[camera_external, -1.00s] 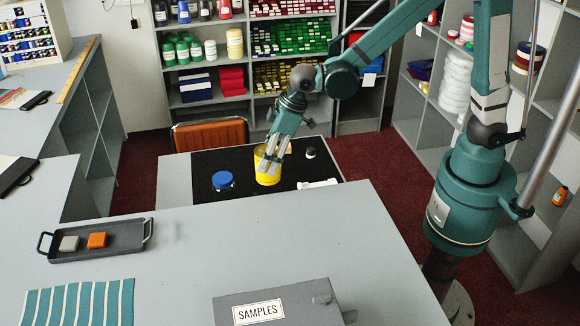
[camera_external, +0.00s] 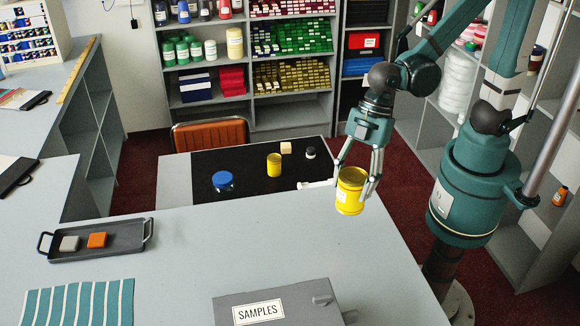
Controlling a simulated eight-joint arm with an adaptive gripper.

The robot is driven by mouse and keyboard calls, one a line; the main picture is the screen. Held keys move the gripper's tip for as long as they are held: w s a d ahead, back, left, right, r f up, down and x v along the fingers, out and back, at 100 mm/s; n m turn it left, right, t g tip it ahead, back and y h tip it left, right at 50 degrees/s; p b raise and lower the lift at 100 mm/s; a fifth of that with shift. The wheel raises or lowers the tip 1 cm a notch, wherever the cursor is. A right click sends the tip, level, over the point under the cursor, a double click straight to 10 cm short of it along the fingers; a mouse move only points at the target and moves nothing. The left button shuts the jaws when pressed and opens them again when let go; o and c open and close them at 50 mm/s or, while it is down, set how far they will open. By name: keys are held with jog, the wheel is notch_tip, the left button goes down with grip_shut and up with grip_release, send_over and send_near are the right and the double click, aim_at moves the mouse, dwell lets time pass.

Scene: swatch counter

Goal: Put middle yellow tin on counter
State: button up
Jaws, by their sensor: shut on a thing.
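My gripper (camera_external: 363,187) is shut on a larger yellow tin (camera_external: 350,198) with a pale label. It holds the tin upright, in view over the far right edge of the grey counter (camera_external: 270,240). I cannot tell whether the tin's base touches the counter. A smaller yellow tin (camera_external: 274,165) stands on the black mat (camera_external: 245,162) of the lower table behind the counter, to the left of my gripper. No third yellow tin can be made out on the mat.
A blue-lidded jar (camera_external: 222,181), a pale block (camera_external: 286,148), a small dark-lidded jar (camera_external: 310,153) and a white item (camera_external: 317,185) are on or near the mat. A tray (camera_external: 100,240) with two blocks and a SAMPLES box (camera_external: 275,305) occupy the counter. Its middle is clear.

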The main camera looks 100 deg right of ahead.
aim_at(359, 203)
jog(key=shift+s+a+r+n, duration=0.15)
jog(key=shift+s+a+n, duration=0.25)
jog(key=shift+s+a, duration=0.55)
jog(key=shift+s+d, duration=0.1)
jog(key=shift+f, duration=3.15)
jog(key=shift+f, duration=0.15)
jog(key=shift+f, duration=1.7)
jog(key=shift+f+b, duration=0.2)
jog(key=shift+b, duration=0.3)
jog(key=o, duration=1.2)
